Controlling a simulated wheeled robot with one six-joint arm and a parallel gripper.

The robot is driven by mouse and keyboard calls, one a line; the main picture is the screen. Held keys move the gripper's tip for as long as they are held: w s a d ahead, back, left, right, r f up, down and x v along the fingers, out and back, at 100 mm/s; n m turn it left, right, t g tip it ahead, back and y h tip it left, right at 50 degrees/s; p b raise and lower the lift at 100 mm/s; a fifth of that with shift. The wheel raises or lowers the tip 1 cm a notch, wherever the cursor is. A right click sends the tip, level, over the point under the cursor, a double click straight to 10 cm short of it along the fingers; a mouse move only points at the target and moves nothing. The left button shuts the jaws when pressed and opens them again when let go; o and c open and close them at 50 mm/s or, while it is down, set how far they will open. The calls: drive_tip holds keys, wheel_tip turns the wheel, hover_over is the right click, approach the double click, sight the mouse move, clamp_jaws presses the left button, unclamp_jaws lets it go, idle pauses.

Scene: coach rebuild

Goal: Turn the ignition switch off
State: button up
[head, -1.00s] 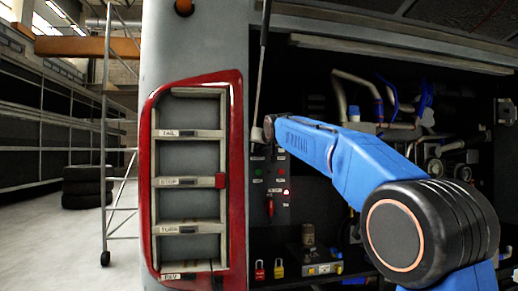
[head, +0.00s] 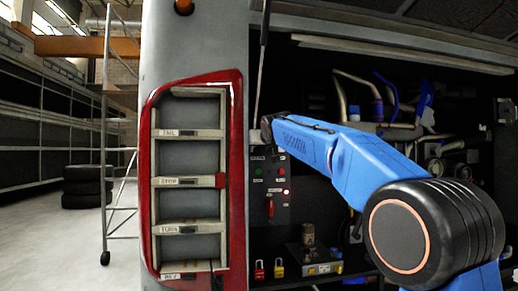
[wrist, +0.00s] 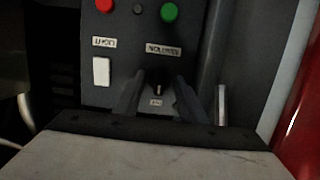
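In the wrist view, the ignition switch (wrist: 158,88) is a small dark knob on a grey panel, under a label plate (wrist: 163,50) that appears to read IGNITION upside down. A smaller plate (wrist: 156,102) sits just below it, too small to read. My gripper (wrist: 159,98) is open, with one dark finger on each side of the switch. I cannot tell whether either finger touches it. In the head view, the control panel (head: 280,211) stands in the open bay, and my arm's far end hides the switch and gripper.
The panel also carries a white rocker (wrist: 101,71), a red button (wrist: 104,4) and a green button (wrist: 169,12). A red-framed tail-light housing (head: 237,170) borders the bay on the left.

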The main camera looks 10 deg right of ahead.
drive_tip(key=f+v, duration=0.1)
drive_tip(key=v, duration=0.7)
drive_tip(key=shift+s+f, duration=0.25)
drive_tip(key=shift+s, duration=0.1)
drive_tip(key=v, duration=1.7)
drive_tip(key=s+d+f+g, duration=0.2)
drive_tip(key=s+f, duration=0.9)
drive_tip(key=f, duration=0.7)
drive_tip(key=s+d+f+g, duration=0.2)
drive_tip(key=s+f+g, duration=0.3)
drive_tip(key=s+f, duration=0.7)
drive_tip(key=s+d+f+g, duration=0.3)
drive_tip(key=s+f, duration=0.9)
drive_tip(key=f, duration=1.3)
drive_tip(key=shift+s+g, duration=0.2)
drive_tip(key=shift+g, duration=0.2)
